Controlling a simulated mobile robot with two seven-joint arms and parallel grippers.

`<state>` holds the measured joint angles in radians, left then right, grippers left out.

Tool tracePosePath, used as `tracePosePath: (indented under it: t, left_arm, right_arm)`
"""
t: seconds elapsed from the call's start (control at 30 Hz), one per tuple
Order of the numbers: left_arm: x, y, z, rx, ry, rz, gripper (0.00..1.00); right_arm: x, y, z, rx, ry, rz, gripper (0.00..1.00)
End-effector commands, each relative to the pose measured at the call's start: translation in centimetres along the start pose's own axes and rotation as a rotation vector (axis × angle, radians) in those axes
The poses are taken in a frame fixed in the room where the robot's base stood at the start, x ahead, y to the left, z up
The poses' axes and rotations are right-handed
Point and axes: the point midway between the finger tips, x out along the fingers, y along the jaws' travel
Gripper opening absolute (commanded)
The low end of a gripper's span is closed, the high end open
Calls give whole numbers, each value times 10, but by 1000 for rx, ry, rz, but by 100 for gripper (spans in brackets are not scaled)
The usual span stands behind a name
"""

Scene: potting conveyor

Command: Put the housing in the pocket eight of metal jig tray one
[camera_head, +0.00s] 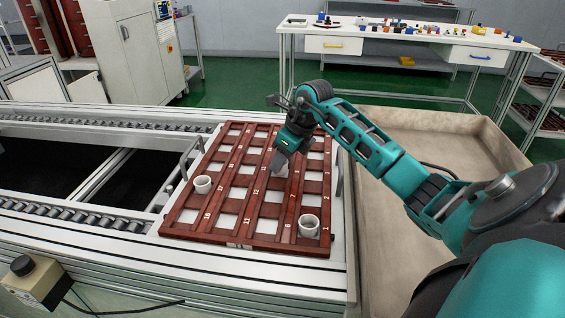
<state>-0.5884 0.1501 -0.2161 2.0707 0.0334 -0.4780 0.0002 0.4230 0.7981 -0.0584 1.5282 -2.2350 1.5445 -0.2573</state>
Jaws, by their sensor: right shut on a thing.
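The metal jig tray (233,237) is a red-brown grid with numbered pockets, lying on the conveyor. My right gripper (279,164) points down over its middle-right part, shut on a white housing (283,171). The gripper hides much of this housing, and I cannot tell whether it touches the tray. The pocket below is partly hidden; it looks to be in the column left of numbers 1 to 3, where pocket eight's number is not clearly readable. My left gripper is not in view.
One white cup-shaped housing (308,227) sits at the tray's front right corner, another (203,185) at its left side. Metal handles (190,157) rise at the tray's sides. A beige bin (390,262) lies right of the conveyor. A table (400,40) with small parts stands behind.

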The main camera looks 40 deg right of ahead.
Motion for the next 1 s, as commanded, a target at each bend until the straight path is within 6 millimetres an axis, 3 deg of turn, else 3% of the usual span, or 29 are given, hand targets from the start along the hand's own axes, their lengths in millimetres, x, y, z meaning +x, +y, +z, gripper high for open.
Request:
tracePosePath:
  t: [0.4, 0.43, 0.53, 0.83, 1.0]
  left_arm:
    - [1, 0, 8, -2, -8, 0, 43]
    - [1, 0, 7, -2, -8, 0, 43]
    - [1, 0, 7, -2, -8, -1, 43]
    - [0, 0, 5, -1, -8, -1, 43]
    - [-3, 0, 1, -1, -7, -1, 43]
  right_arm:
    - [10, 0, -4, -1, -1, -1, 8]
    - [10, 0, -4, -1, -1, -1, 37]
    - [10, 0, -4, 0, -1, 0, 47]
    - [7, 0, -2, 0, -1, 1, 47]
    - [-15, -1, -2, -1, -1, -4, 47]
